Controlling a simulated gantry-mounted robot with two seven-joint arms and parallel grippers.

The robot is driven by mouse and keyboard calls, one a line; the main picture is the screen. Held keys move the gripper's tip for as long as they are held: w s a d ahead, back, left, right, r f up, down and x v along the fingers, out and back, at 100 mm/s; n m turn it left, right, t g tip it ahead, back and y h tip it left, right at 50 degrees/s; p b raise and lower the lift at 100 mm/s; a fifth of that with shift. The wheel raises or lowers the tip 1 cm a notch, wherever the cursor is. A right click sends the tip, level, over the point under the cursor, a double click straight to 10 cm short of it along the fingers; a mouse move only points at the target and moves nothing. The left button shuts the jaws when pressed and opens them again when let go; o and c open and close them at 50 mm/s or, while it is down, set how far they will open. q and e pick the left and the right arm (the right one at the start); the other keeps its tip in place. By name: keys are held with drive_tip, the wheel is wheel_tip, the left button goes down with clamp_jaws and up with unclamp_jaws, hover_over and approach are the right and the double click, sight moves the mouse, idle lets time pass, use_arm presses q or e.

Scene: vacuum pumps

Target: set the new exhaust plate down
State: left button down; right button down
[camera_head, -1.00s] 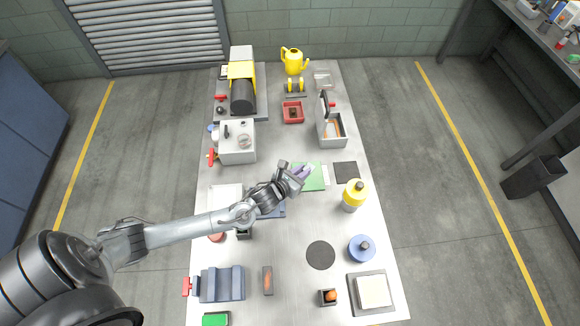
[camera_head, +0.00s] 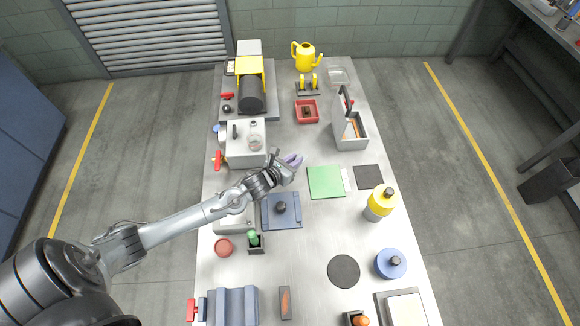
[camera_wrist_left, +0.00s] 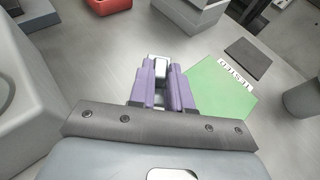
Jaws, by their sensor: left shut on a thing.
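My left gripper (camera_head: 291,161) is above the table, just left of and a little beyond the green mat (camera_head: 326,182). In the left wrist view its purple fingers (camera_wrist_left: 163,88) are shut on a small grey metal piece (camera_wrist_left: 158,72), seemingly the exhaust plate, mostly hidden between them. The piece is too small to make out in the head view. The green mat also shows in the left wrist view (camera_wrist_left: 222,92), right of the fingers, with a white lettered label along its edge. My right gripper is not in view.
A grey pump housing (camera_head: 246,150) stands left of the gripper. A blue-grey plate with a dark knob (camera_head: 281,209) lies nearer. A dark square mat (camera_head: 369,177) and a yellow-topped bottle (camera_head: 379,204) are to the right. A red tray (camera_head: 307,110) stands beyond.

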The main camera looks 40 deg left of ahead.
use_arm(q)
wheel_tip(320, 180, down, 3)
drive_tip(key=b, duration=0.3)
drive_tip(key=shift+d+f, duration=0.15)
drive_tip(key=shift+f+b, duration=0.45)
drive_tip(key=shift+r, duration=0.1)
drive_tip(key=shift+f, duration=0.2)
drive_tip(key=c, duration=1.1)
unclamp_jaws()
drive_tip(key=shift+o, duration=0.2)
drive_tip(key=shift+r, duration=0.1)
